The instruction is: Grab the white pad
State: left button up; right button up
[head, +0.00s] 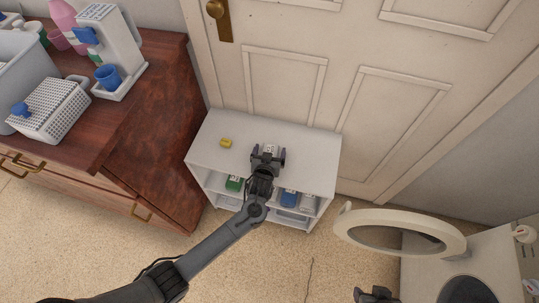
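A small white item with dark marks, which looks like the white pad (271,148), is on top of the low white shelf unit (235,122). My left gripper (269,153) is over the shelf top, with its fingers apart on either side of this item. I see no clear contact between fingers and item, and the gripper body hides part of it. My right gripper (375,294) shows only partly at the bottom edge, and its fingers cannot be made out.
A small yellow object (226,142) lies left on the shelf top. Green (234,183) and blue (289,197) items sit in the compartments below.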

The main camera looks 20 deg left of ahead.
pick_arm(q)
jog(key=c, duration=1)
jog(key=shift+r, duration=0.1)
